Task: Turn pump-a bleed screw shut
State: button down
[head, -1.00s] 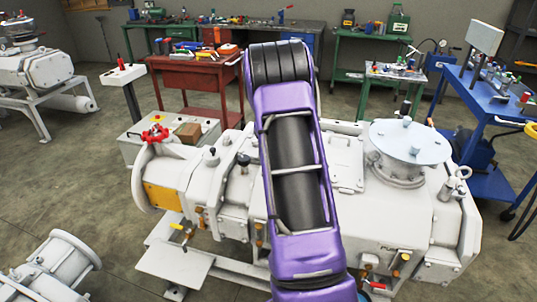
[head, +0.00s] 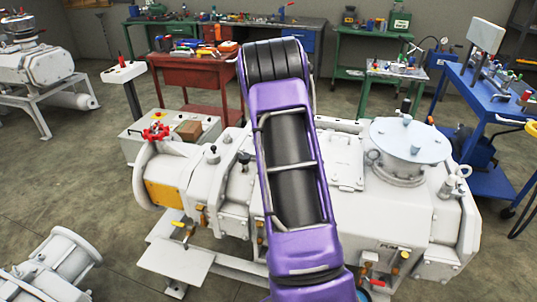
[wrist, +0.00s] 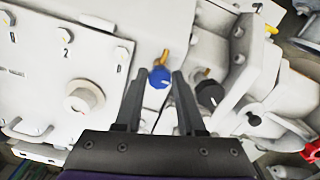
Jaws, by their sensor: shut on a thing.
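A blue knob (wrist: 160,77) with a white mark sits on a brass stem on the white pump housing (wrist: 110,130) in the wrist view. It looks like the bleed screw, though no label for it is readable. My gripper (wrist: 158,75) has one finger on each side of the blue knob and is shut on it. A black knob (wrist: 210,94) on a similar brass stem is just right of the right finger. In the head view the white pump (head: 405,215) lies behind my purple arm, and my gripper is hidden.
A round dial-like cap (wrist: 84,97) and a plate marked 2 are left of my gripper. A red handwheel (head: 155,132) stands at the pump's left end. A red bench (head: 190,72) and a blue cart (head: 480,95) stand behind. Open floor is at the left.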

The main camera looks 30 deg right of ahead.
jog(key=c, duration=0.5)
grip_release()
jog(key=shift+r, duration=0.1)
notch_tip(320, 180, up, 17)
jog(key=shift+r, duration=0.15)
dwell(0.4)
